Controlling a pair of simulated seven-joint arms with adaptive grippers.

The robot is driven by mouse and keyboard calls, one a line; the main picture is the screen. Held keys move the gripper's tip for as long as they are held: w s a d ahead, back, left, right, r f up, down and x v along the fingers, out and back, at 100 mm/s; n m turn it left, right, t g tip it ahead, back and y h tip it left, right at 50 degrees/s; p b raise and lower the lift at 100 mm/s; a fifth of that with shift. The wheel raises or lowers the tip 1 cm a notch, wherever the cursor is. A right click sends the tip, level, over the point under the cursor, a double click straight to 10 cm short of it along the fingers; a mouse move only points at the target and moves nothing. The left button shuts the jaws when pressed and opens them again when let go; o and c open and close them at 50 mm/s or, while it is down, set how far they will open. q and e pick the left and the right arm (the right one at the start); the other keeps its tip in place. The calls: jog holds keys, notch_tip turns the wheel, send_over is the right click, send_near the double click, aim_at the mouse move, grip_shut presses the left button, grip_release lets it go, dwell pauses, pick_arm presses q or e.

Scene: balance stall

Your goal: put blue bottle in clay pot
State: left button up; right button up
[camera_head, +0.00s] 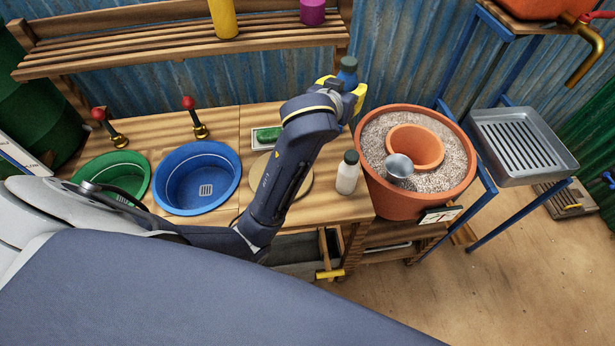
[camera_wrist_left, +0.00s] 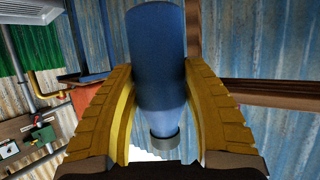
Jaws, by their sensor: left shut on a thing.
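The blue bottle (camera_head: 348,71) is held by my left gripper (camera_head: 345,90), high above the counter's right end, left of the pot. In the left wrist view the blue bottle (camera_wrist_left: 157,60) sits between the two yellow fingers of my left gripper (camera_wrist_left: 160,105), which are shut on it. Its narrow capped end points toward the bottom of that view. The large clay pot (camera_head: 386,200) is full of pale gravel, with a smaller clay pot (camera_head: 415,132) set in it. My right gripper is not in view.
A white bottle with a dark cap (camera_head: 347,175) stands on the counter (camera_head: 225,132) beside the large pot. A metal cup (camera_head: 399,166) sits in the gravel by the small pot. Blue and green basins (camera_head: 197,177) are at left. A slatted shelf (camera_head: 150,50) is behind; a metal tray (camera_head: 520,145) is at right.

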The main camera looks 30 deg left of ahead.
pick_arm(q)
jog(key=s+a+n+y, duration=0.1)
jog(key=s+a, duration=0.2)
notch_tip(320, 180, down, 19)
jog(key=shift+s+r, duration=0.1)
dwell(0.9)
jog(key=o, duration=1.4)
jog(key=shift+f, duration=0.2)
